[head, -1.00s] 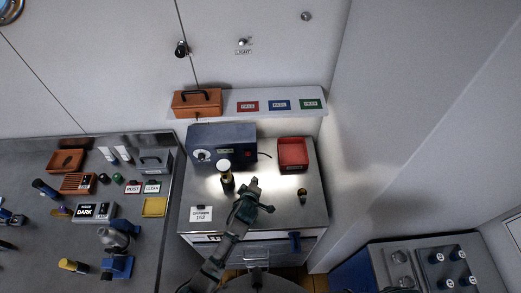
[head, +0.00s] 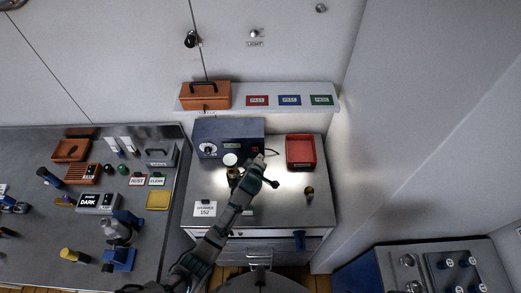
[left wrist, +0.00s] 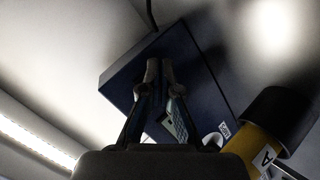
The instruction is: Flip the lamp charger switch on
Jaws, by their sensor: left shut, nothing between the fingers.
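The charger is a dark blue box (head: 226,130) on the steel cabinet top, with a pale round dial at its front left and small panel markings. I cannot make out its switch clearly. A lamp (head: 231,160) with a pale top stands upright in front of it. My left gripper (head: 262,158) is shut and empty by the charger's front right corner; contact cannot be told. In the left wrist view, the closed fingertips (left wrist: 158,68) overlap the dark blue box (left wrist: 205,85), and a yellow cylinder with a black end (left wrist: 262,143) is at the lower right. My right gripper is not in view.
A red tray (head: 300,165) sits right of the charger, and a small dark knobbed item (head: 309,192) stands before it. A shelf (head: 329,102) with an orange toolbox (head: 205,94) is above. A cluttered bench (head: 150,235) is at left.

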